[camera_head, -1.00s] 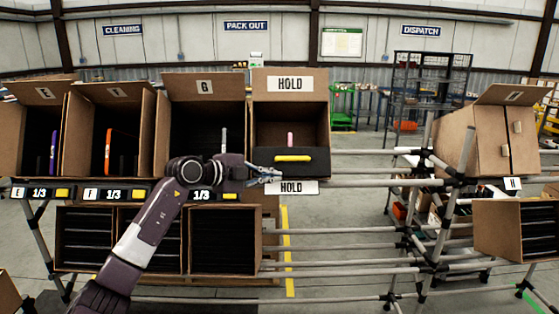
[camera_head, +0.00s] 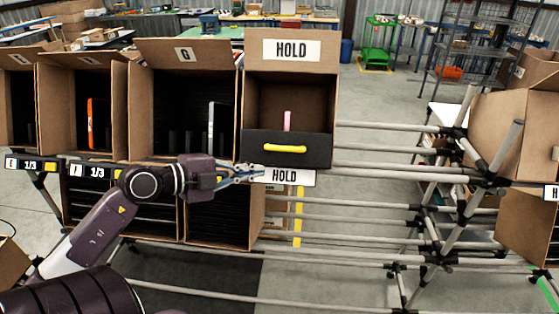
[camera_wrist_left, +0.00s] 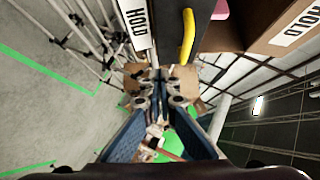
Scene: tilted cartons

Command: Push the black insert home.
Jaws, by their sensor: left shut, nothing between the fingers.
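The black insert (camera_head: 315,150) with a yellow handle (camera_head: 285,148) sits in the lower front of the HOLD carton (camera_head: 332,100). A pink item (camera_head: 287,121) stands behind it inside the carton. My left gripper (camera_head: 258,170) is shut and empty, just below the left part of the insert's front, by the HOLD label (camera_head: 284,177). Whether it touches the insert or label cannot be told. In the left wrist view the fingers (camera_wrist_left: 162,82) point at the carton's lower front, with the black insert (camera_wrist_left: 168,30) and yellow handle (camera_wrist_left: 188,36) ahead. My right gripper is not in view.
Cartons, including the G carton (camera_head: 187,65), stand close on the left of the HOLD carton. Bare rack rails (camera_head: 390,127) run to the right. More cartons (camera_head: 528,110) stand at the far right. Lower cartons (camera_head: 220,210) sit beneath.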

